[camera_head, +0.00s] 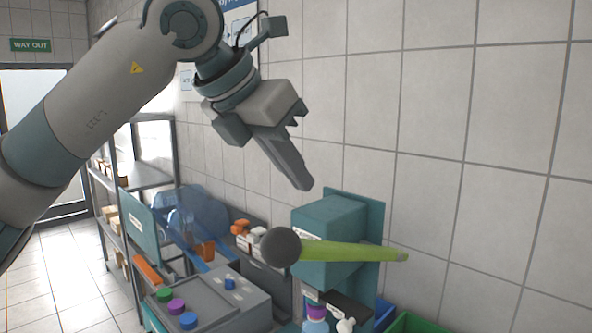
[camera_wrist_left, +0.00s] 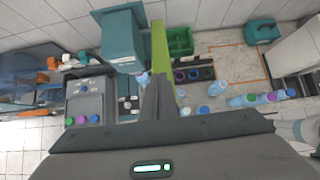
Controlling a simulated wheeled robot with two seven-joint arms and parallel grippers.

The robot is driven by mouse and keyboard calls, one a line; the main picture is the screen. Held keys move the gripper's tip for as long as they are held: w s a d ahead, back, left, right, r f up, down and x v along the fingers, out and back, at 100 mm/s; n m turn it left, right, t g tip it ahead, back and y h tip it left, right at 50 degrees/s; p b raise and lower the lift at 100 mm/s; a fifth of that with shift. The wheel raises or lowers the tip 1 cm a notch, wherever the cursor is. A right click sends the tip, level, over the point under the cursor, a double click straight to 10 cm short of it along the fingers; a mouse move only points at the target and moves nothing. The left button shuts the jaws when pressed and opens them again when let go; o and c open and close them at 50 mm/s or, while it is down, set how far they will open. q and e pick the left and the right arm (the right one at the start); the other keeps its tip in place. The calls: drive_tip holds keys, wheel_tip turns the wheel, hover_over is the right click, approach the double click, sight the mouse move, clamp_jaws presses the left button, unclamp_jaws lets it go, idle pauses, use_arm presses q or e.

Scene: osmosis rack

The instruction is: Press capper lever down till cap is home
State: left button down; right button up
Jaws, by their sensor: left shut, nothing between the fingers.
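The capper (camera_head: 325,220) is a teal box-shaped press against the tiled wall; it also shows in the wrist view (camera_wrist_left: 122,40). Its bright green lever (camera_head: 345,251) sticks out roughly level, with a dark round knob (camera_head: 280,247) at the near end. A bottle with a purple cap (camera_head: 316,312) stands under the capper head, partly cut off by the frame edge. My left gripper (camera_head: 303,186) is shut and empty, above the lever and apart from it in the head view. In the wrist view its fingers (camera_wrist_left: 157,82) overlap the green lever (camera_wrist_left: 160,45). My right gripper is not in view.
Left of the capper is a grey unit (camera_head: 243,300) with green, purple and blue caps. A green crate (camera_wrist_left: 180,42) is beside the capper. Several bottles (camera_wrist_left: 217,88) stand or lie farther right in the wrist view.

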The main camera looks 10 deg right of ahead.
use_arm(q)
drive_tip(key=b, duration=0.2)
hover_over(289, 255)
drive_tip(key=w+d, duration=0.1)
drive_tip(key=shift+w+d+f, duration=0.1)
drive_tip(key=shift+f, duration=1.55)
drive_tip(key=shift+w+d+f, duration=0.1)
drive_tip(key=shift+f, duration=1.5)
drive_tip(key=shift+f+b, duration=0.15)
drive_tip(key=shift+b, duration=0.2)
drive_tip(key=shift+f+b, duration=1)
drive_tip(key=shift+b, duration=0.05)
drive_tip(key=f+b, duration=0.1)
drive_tip(key=a+f+b, duration=0.1)
drive_tip(key=f+b, duration=0.1)
drive_tip(key=s+f+b, duration=0.1)
drive_tip(key=b, duration=0.1)
drive_tip(key=shift+a+f, duration=0.2)
drive_tip(key=shift+f, duration=0.05)
drive_tip(key=shift+r, duration=0.35)
drive_tip(key=r+p, duration=0.2)
drive_tip(key=r, duration=0.2)
drive_tip(key=d+r+p, duration=0.1)
drive_tip(key=r+p, duration=0.1)
drive_tip(key=r, duration=0.2)
drive_tip(key=w+r+p, duration=0.1)
drive_tip(key=r+p, duration=0.1)
drive_tip(key=r, duration=0.1)
drive_tip(key=shift+d+r+p, duration=0.35)
drive_tip(key=shift+r, duration=0.05)
